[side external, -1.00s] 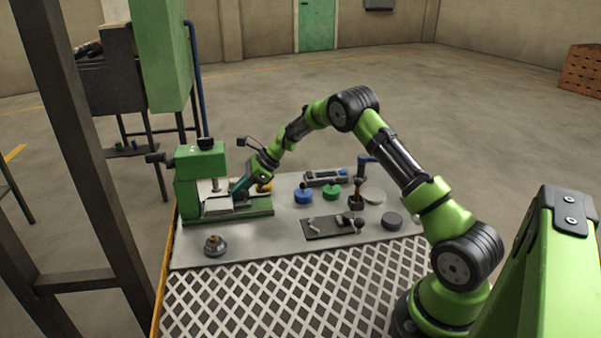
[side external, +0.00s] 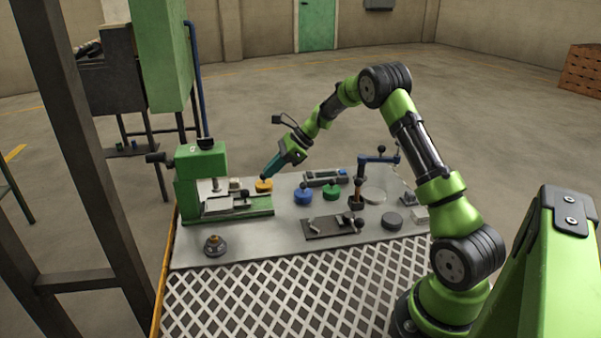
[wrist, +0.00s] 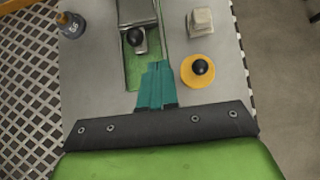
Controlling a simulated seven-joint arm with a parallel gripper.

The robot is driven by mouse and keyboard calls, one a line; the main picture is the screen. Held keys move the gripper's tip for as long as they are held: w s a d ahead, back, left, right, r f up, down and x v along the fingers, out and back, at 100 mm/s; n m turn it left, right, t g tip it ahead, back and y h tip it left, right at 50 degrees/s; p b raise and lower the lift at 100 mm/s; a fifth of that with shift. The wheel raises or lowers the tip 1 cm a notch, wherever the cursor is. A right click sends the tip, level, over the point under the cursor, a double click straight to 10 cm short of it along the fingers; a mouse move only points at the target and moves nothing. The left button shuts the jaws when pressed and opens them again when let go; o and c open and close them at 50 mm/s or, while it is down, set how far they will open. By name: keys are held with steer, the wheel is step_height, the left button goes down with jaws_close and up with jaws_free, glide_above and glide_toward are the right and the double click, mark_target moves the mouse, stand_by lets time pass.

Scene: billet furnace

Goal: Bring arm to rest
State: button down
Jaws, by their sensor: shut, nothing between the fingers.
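My gripper (side external: 267,174) is shut with nothing between its teal fingers. In the side view it hangs above the bench, over or close to the yellow round piece with a black knob (side external: 264,186). In the wrist view the closed fingers (wrist: 154,84) point toward the green machine bed, with the yellow piece (wrist: 198,71) just to their right. I cannot tell the exact height above the bench. The arm is bent up and over the bench from its base at the right.
A green press-like machine (side external: 202,170) stands at the bench's left end. A weight-like piece (side external: 215,246) sits front left. The front grating (side external: 300,295) is clear.

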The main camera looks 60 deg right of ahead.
steer(key=s+a+r+n+h, duration=0.1)
steer(key=s+a+r+n, duration=0.4)
steer(key=s+a+n, duration=0.2)
steer(key=s+a+r+n+h, duration=0.2)
steer(key=s+a+r+n, duration=0.3)
steer(key=s, duration=0.7)
steer(key=s+a+r+n+h, duration=0.1)
steer(key=s+a+r+n, duration=0.4)
steer(key=s+a+n, duration=0.4)
steer(key=shift+s+r+n+t, duration=0.25)
steer(key=shift+r+n+t, duration=0.15)
steer(key=shift+n, duration=0.6)
